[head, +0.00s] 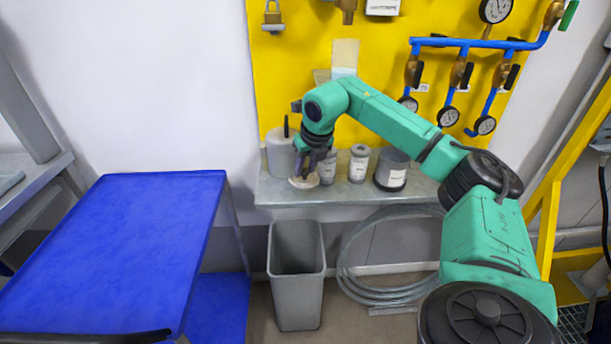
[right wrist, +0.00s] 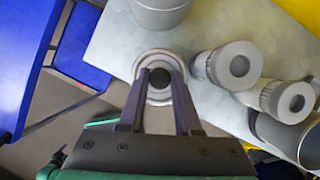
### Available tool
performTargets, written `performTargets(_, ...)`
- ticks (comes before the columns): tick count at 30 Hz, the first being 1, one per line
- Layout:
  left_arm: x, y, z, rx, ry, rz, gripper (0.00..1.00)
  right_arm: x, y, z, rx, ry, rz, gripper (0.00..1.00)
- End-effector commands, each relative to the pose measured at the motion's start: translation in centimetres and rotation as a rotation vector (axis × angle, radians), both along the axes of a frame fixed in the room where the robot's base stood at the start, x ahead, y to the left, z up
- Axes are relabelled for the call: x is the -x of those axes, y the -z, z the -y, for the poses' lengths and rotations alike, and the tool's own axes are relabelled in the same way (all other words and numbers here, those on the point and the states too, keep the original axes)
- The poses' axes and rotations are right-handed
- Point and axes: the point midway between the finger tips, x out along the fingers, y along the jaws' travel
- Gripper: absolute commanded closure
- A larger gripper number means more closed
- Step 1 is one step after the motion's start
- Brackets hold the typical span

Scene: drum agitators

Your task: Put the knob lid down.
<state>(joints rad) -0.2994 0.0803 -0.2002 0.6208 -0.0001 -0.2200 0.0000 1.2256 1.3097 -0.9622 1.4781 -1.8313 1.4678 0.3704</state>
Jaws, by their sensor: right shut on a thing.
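The knob lid is a pale round disc (head: 303,183) with a dark knob, at the front left of the grey metal shelf (head: 345,193). My right gripper (head: 312,165) points down over it and is shut on its knob. In the right wrist view the two fingers (right wrist: 160,80) stand on either side of the black knob, with the lid's ringed rim (right wrist: 157,54) showing around it. The lid is at or just above the shelf top near its front edge; I cannot tell whether it touches. My left gripper is out of view.
A grey canister (head: 280,154) stands behind and left of the lid. A grey bin (head: 297,285) is below. A blue table (head: 110,240) is at left.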

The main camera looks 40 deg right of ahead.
Motion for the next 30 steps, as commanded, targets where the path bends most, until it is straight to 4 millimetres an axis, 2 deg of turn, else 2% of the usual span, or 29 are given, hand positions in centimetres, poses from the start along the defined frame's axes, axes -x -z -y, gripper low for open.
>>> performTargets(4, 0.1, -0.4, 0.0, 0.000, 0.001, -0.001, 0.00, 0.1, 2.8, 0.0, 0.001, 0.001, -0.005, 1.00)
performTargets(6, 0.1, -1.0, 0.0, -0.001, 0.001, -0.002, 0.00, -0.2, 3.2, 0.2, -0.001, 0.002, -0.003, 1.00)
performTargets(15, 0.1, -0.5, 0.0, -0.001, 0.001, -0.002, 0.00, -0.2, 4.0, 0.2, -0.001, 0.001, -0.002, 1.00)
performTargets(16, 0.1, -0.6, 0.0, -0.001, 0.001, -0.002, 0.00, -0.2, 3.9, 0.2, -0.001, 0.001, -0.002, 0.60)
performTargets(18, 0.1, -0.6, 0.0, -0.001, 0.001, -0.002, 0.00, -0.2, 3.9, 0.2, -0.001, 0.001, -0.002, 0.38)
performTargets(26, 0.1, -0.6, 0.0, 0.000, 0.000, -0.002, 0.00, -0.2, 3.8, 0.2, -0.001, 0.001, -0.002, 0.38)
performTargets(30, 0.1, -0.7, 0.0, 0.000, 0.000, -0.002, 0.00, 0.0, 2.9, 0.1, -0.002, 0.000, 0.002, 0.38)
